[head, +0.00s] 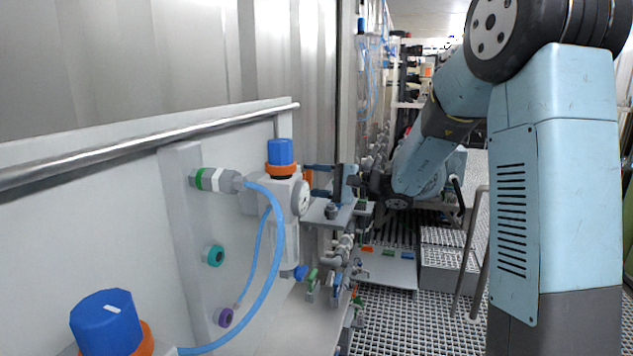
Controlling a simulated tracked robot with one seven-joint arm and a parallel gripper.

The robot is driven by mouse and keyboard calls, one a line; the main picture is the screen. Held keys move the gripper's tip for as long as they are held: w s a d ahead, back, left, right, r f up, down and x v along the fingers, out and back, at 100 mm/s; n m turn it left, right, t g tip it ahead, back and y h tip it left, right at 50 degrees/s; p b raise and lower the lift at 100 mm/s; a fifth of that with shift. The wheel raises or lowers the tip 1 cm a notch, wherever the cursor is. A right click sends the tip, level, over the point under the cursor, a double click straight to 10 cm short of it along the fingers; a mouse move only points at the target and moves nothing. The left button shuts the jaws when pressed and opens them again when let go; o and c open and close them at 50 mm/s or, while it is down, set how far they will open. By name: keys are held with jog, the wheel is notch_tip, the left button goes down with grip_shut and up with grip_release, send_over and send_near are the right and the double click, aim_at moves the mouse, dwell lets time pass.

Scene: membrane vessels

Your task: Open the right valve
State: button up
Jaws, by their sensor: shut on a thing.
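A pressure regulator (256,196) with a blue knob (281,152), an orange ring and a round white gauge (302,198) is on the grey wall panel at the middle. A second blue knob (105,320) with a white mark and orange ring is at the lower left. My gripper (316,180) reaches in from the right, behind and right of the gauge. Its two dark fingers point left. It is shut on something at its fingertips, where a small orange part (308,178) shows. The regulator and gauge partly hide this spot, so which valve it is cannot be told.
A light blue hose (268,282) loops from the regulator to the lower knob. Teal (213,255) and purple (224,316) ports sit on the panel. A metal rail (150,142) runs along its top. Small valves and fittings (335,275) crowd below my gripper. Grated floor (425,325) lies right.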

jog(key=shift+s+a+f+n, duration=0.2)
jog(key=shift+a+f+n, duration=0.05)
jog(key=shift+n, duration=0.15)
jog(key=o, duration=1)
jog(key=shift+w+r, duration=0.1)
jog(key=shift+o, duration=0.2)
jog(key=shift+d, duration=0.1)
jog(key=shift+d, duration=0.1)
jog(key=shift+d, duration=0.25)
jog(key=v, duration=1.3)
